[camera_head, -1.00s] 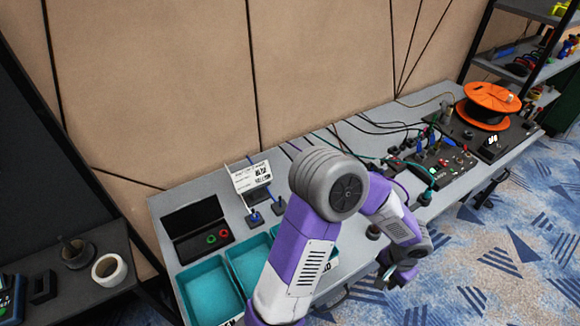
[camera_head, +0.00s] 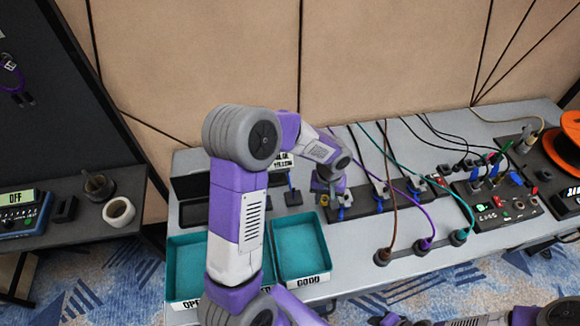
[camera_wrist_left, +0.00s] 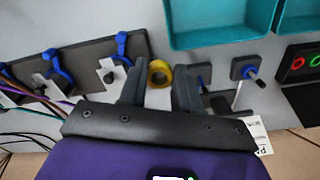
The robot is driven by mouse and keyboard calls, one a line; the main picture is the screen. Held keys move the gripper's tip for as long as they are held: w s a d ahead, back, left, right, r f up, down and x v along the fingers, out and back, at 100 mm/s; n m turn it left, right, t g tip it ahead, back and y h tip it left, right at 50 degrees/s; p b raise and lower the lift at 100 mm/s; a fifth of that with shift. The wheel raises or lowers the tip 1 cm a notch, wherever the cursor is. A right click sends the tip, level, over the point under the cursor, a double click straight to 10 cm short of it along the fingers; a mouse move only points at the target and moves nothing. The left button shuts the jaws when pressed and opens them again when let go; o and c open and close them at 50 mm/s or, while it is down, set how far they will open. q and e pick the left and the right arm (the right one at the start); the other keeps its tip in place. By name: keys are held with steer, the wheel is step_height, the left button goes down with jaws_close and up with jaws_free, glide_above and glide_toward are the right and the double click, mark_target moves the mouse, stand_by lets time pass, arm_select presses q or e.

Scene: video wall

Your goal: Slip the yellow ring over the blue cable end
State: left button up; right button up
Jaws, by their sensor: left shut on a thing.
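The yellow ring (camera_wrist_left: 159,73) is between the two finger tips of my left gripper (camera_wrist_left: 159,80) in the left wrist view. Blue forked pieces (camera_wrist_left: 122,45) stand on that strip, left of the ring in the wrist view. I cannot tell which one is the blue cable end. Dark parts of my right arm show at the bottom edge.
Teal bins (camera_head: 300,248) stand at the bench's front left. A small blue-based post (camera_head: 293,194) stands left of my gripper. Red and green rings (camera_wrist_left: 306,62) lie in a dark case. Brown, purple and teal cables run to a dark block (camera_head: 424,246). A switch panel (camera_head: 497,203) is at right.

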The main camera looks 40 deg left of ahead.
arm_select(q)
steer(key=a+r+n, duration=0.2)
steer(key=a+n, duration=0.8)
steer(key=a, duration=0.2)
steer(key=shift+w+f+b, duration=0.15)
steer(key=shift+f+b, duration=0.8)
steer(key=shift+f, duration=0.5)
steer(key=shift+w+f+b, duration=0.15)
steer(key=shift+f+b, duration=0.8)
steer(key=shift+f, duration=0.5)
steer(key=shift+d+f, duration=0.1)
steer(key=shift+f, duration=0.15)
steer(key=shift+f+b, duration=0.65)
steer(key=shift+b, duration=0.1)
steer(key=shift+f, duration=0.2)
steer(key=shift+f+b, duration=0.5)
steer(key=o, duration=1.1)
steer(key=shift+c, duration=0.2)
